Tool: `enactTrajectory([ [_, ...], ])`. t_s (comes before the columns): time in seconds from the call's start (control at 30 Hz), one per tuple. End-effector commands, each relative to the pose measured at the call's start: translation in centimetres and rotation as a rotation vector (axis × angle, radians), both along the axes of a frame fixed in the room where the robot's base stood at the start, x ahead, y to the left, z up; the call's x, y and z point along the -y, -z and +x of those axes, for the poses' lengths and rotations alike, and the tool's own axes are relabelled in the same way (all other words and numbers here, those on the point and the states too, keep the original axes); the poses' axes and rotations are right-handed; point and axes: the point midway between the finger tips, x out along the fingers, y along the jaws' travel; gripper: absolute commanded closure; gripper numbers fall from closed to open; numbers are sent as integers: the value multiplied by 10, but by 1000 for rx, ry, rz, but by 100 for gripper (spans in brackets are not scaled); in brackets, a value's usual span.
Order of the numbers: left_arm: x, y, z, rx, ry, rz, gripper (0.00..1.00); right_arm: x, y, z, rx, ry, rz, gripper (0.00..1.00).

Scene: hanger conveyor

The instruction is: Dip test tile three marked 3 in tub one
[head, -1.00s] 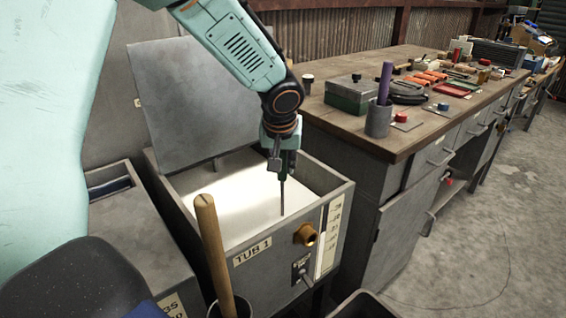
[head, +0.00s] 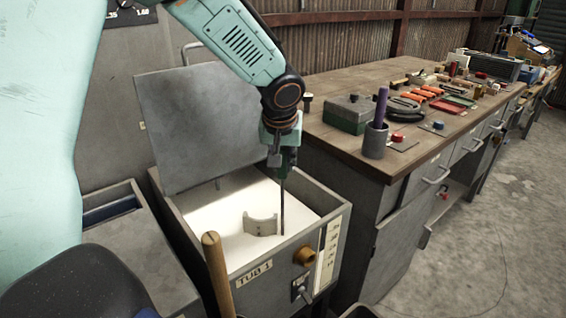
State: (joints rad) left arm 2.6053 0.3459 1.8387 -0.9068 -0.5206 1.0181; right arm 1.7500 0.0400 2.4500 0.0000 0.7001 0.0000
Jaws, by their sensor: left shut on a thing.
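Tub one (head: 256,275), labelled TUB 1, stands open with its grey lid (head: 190,125) raised behind it. White liquid (head: 205,225) fills it below the rim. A pale, curved piece (head: 258,226), perhaps the test tile, shows at the liquid's surface; no number is readable on it. My left gripper (head: 284,157) is over the tub, shut on a thin dark rod (head: 283,205) with a green upper part. The rod points down to the liquid just right of the curved piece. I cannot tell whether they are joined. My right gripper is not in view.
A wooden handle (head: 217,272) stands upright in front of the tub. A brass fitting (head: 304,256) sticks out of its front. A workbench (head: 340,150) with a green box (head: 348,113) and a pen cup (head: 375,141) is to the right. The floor beyond is clear.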

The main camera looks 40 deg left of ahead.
Motion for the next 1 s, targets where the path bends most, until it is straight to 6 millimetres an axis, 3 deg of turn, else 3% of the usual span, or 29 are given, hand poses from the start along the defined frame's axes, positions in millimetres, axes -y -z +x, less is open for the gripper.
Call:
enactTrajectory([
  [1.0,0,-86,1,3,0,1,100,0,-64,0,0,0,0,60],
])
